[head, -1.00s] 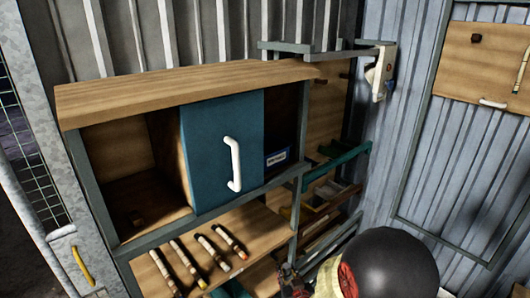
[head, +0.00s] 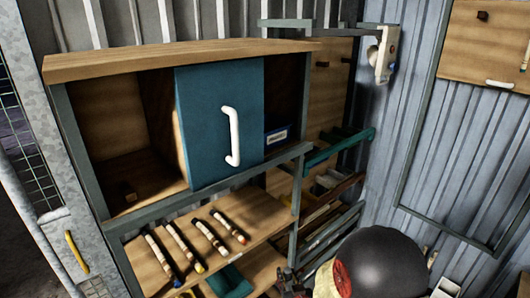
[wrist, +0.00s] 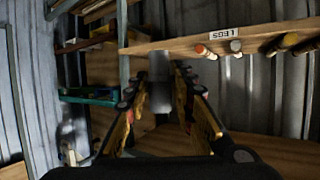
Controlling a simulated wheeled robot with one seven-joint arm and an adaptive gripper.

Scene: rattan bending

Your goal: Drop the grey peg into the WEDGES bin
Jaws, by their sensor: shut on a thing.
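The grey peg (wrist: 160,68) stands between the fingertips of my gripper (wrist: 158,88) in the wrist view, and the gripper is shut on it. In the head view my gripper (head: 288,280) is at the bottom, low in front of the shelving, partly hidden by my own arm; the peg cannot be made out there. A blue bin (head: 278,145) with a white label sits in the right opening of the upper cabinet, partly behind the blue door. Its label is too small to read, so I cannot tell whether it is the WEDGES bin.
The blue door (head: 215,130) with a white handle covers the cabinet's middle; its left opening (head: 140,165) is mostly empty. Several rattan sticks (head: 205,235) lie on the shelf below. A LEGS label (wrist: 227,33) shows in the wrist view. A green bar (head: 340,148) juts out right of the cabinet.

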